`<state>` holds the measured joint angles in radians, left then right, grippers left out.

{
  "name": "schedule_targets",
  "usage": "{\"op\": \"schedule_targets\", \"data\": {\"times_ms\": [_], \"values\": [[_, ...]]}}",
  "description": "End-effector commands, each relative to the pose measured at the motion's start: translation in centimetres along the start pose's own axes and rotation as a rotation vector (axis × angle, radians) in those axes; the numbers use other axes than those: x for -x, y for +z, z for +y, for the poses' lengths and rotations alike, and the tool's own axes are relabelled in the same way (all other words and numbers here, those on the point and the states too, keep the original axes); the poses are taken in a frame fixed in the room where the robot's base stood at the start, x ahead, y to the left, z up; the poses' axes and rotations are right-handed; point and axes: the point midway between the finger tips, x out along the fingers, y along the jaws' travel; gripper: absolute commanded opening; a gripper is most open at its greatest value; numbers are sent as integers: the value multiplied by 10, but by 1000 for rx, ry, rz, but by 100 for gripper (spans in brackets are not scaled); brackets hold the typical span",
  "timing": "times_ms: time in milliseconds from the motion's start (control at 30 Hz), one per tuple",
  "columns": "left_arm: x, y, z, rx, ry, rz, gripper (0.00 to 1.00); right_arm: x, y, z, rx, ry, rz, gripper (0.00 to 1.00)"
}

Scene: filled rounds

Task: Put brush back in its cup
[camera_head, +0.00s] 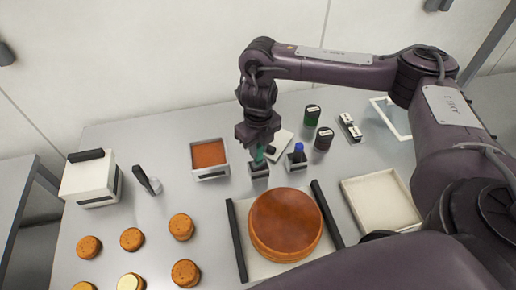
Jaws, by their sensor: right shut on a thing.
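My right gripper (259,141) points down over the back middle of the table. It is shut on a brush with a green part (260,154), which shows just below the fingers. The brush stands roughly upright over a small dark cup with a pale front (259,171). Its lower end meets the cup's top in the picture; I cannot tell how far inside it is. A second small cup (297,164) to the right holds a brush with a blue top (299,147). My left gripper is out of view.
An orange-filled tray (225,172) stands left of the cup. A large brown round (286,222) sits in front, between dark rails. Dark jars (323,139) stand to the right, near an empty white tray (381,200). Several small rounds (181,227) lie front left.

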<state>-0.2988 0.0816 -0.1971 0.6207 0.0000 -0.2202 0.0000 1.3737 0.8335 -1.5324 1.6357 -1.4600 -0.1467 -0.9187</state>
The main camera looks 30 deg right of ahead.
Motion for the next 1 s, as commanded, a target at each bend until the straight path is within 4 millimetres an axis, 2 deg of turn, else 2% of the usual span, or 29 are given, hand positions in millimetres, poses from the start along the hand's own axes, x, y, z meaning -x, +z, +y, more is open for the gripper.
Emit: {"op": "schedule_targets", "data": {"times_ms": [33, 467, 500, 633, 867, 1000], "values": [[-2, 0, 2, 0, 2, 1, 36, -5, 0, 0, -1, 1, 1, 0], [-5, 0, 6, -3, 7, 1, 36, -11, 0, 0, -1, 0, -1, 0], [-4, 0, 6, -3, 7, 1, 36, -9, 0, 0, 0, 0, -1, 25], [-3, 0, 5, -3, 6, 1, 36, -9, 0, 0, -1, 0, -1, 41], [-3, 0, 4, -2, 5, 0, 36, -9, 0, 0, 0, 0, -1, 41], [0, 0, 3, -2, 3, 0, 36, -2, 1, 0, 0, -1, -3, 41]]}}
